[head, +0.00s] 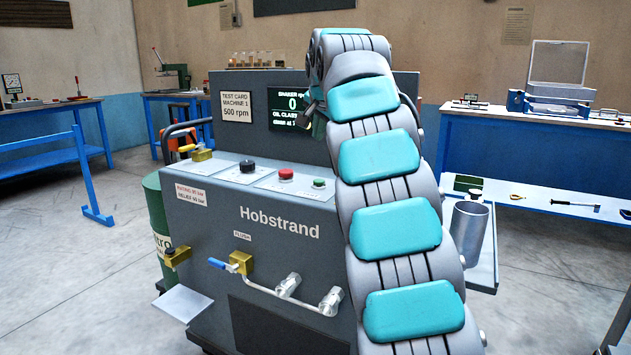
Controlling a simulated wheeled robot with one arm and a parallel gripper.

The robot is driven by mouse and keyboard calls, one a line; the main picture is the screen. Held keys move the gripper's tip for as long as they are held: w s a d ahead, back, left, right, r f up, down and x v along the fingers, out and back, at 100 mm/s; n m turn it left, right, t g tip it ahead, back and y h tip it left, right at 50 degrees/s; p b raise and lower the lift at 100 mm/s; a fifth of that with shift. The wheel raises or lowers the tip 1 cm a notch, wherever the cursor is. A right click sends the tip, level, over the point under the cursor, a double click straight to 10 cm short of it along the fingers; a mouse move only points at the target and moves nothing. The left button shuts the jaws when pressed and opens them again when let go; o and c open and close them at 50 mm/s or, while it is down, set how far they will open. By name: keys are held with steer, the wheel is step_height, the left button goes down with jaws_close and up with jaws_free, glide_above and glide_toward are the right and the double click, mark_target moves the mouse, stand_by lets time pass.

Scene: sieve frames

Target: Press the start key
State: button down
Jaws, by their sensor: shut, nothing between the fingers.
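The Hobstrand machine (290,250) stands in front of me with a sloped key panel on its top. A green key (319,183), apparently the start key, sits at the right of the panel beside my arm. A larger red button (286,174) is to its left, and a black knob (247,166) is further left. Their small labels are too small to read. My gripper (316,116) shows only in part beside my arm, in front of the display and above the green key, apart from it. It is shut and empty. My arm hides the panel's right end.
The display (289,108) reads 0 under a "shaker" heading; a sign (236,106) reads 500 rpm. A brass valve (201,152) rises at the panel's left. A metal cup (468,233) stands on the right side shelf. Blue workbenches line the walls.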

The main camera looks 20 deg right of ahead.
steer(key=shift+f, duration=0.1)
stand_by(0.3)
steer(key=b, duration=0.8)
glide_above(318, 182)
step_height(318, 182, down, 7)
steer(key=shift+d+f, duration=0.1)
steer(key=shift+f, duration=0.65)
steer(key=shift+f, duration=0.1)
stand_by(1.0)
steer(key=shift+f+b, duration=0.4)
steer(key=shift+f, duration=0.45)
stand_by(0.9)
steer(key=shift+r, duration=0.1)
steer(key=shift+r+p, duration=0.75)
steer(key=shift+r, duration=0.05)
